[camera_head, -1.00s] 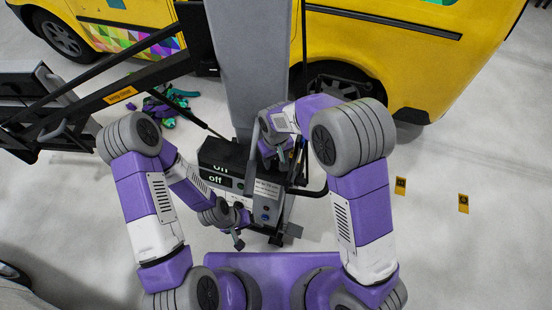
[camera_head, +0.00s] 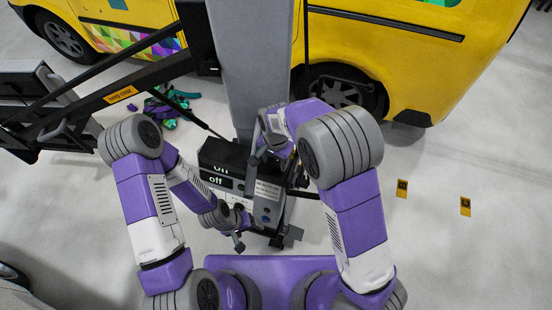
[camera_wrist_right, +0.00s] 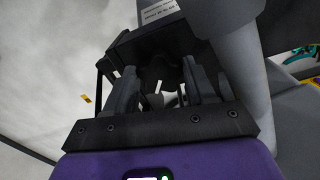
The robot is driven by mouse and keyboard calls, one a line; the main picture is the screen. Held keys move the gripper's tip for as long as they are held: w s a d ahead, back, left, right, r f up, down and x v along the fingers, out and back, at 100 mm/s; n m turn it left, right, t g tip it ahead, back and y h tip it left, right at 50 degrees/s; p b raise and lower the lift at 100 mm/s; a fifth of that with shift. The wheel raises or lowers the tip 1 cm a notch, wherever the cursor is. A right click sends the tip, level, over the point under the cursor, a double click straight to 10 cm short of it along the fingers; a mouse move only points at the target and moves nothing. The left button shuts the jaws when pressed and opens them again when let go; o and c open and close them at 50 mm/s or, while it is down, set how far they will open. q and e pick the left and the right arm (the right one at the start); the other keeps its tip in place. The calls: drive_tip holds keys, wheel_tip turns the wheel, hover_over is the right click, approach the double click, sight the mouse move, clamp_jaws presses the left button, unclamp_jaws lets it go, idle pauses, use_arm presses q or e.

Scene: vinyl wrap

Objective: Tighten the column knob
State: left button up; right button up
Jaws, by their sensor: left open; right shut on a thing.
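The grey column (camera_head: 250,75) stands upright in the middle of the head view. My right gripper (camera_wrist_right: 161,88) is at the column's right side, mostly hidden by my own arm in the head view. In the right wrist view its two fingers are closed around a dark part (camera_wrist_right: 162,72) that looks like the column knob; its shape is hard to make out in shadow. My left gripper (camera_head: 239,241) is low in front of the column's base, open, with nothing visible between its fingers.
A black on/off box (camera_head: 222,172) and a grey labelled housing (camera_head: 268,196) sit at the column's foot, close to both grippers. A black boom (camera_head: 110,88) reaches left. A yellow van (camera_head: 400,60) stands behind.

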sight(275, 161)
drive_tip(key=m, duration=0.2)
drive_tip(key=m+p, duration=0.1)
drive_tip(key=m, duration=0.2)
drive_tip(key=shift+w+a+r+m, duration=0.1)
drive_tip(key=shift+r+m, duration=0.05)
drive_tip(key=shift+m, duration=0.15)
drive_tip(key=m+p, duration=0.2)
drive_tip(key=m, duration=0.3)
drive_tip(key=shift+w+p, duration=0.15)
drive_tip(key=shift+p, duration=0.2)
drive_tip(key=shift+m, duration=0.3)
drive_tip(key=o, duration=1)
wheel_tip(275, 161, up, 7)
drive_tip(key=shift+r, duration=0.2)
